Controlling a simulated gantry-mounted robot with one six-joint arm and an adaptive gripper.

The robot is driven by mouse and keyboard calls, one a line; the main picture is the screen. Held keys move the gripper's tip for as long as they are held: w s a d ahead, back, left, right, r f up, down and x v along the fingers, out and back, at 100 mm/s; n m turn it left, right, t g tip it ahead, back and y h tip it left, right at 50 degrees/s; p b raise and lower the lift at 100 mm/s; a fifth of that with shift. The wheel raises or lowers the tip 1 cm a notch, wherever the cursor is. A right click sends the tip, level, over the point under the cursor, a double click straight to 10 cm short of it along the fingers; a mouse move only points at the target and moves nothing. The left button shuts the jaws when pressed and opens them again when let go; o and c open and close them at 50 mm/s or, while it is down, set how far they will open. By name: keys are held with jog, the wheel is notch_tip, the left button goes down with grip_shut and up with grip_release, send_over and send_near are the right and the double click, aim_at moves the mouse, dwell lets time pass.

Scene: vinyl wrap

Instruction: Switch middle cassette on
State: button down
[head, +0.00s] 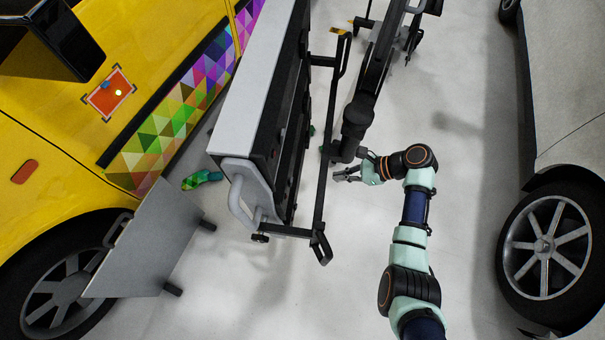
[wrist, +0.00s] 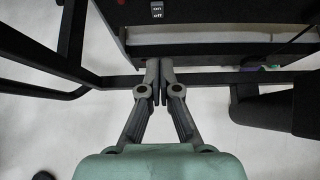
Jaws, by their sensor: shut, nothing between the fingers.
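The lamp unit (head: 250,95), with a pale top and dark cassette side, stands left of my arm in the head view. In the wrist view, a dark cassette panel (wrist: 215,12) fills the top. It carries a small black switch (wrist: 157,10) with white lettering; its position is too small to tell. I cannot tell whether this is the middle cassette. My gripper (wrist: 160,62) is shut and empty, its fingertips pointing at the panel just below the switch, apart from it in the picture. In the head view my gripper (head: 340,176) is beside the stand's frame.
The black frame bar (wrist: 215,78) crosses behind my fingers. A dark stand arm (head: 362,110) rises close to my wrist. A yellow car (head: 150,45) is at left, a white car (head: 570,110) at right. Clear floor (head: 465,200) lies right of my arm.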

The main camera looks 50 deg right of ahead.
jog(key=b, duration=0.6)
send_near(291, 182)
jog(key=shift+d+f+x, duration=0.45)
jog(key=shift+d+x, duration=0.2)
jog(key=shift+x, duration=2.75)
